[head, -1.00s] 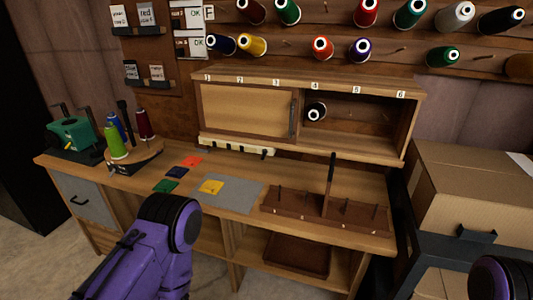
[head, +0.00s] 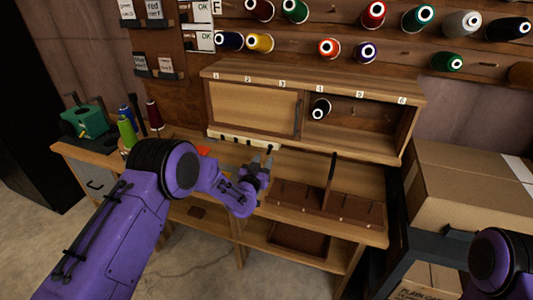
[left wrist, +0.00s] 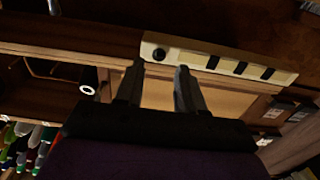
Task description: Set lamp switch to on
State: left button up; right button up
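A cream switch strip (head: 243,138) runs along the back of the bench under the cabinet. In the left wrist view the strip (left wrist: 194,54) carries a round black knob (left wrist: 158,54) and several dark rocker switches (left wrist: 240,68). I cannot tell which is the lamp switch or how it is set. My left gripper (head: 263,160) is over the bench near the right end of the strip. In the left wrist view its two fingers (left wrist: 160,69) are apart with nothing held between them, and they point toward the knob end. My right gripper is out of view.
The cabinet (head: 310,82) with a sliding door (head: 250,107) overhangs behind the strip. A rack with upright pegs (head: 325,205) stands right of my gripper. Thread spools (head: 126,130) stand at the bench's left. A cardboard box (head: 465,190) is at the right.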

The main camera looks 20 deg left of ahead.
aim_at(268, 152)
pick_arm(q)
jog(key=shift+w, duration=2.05)
grip_shut()
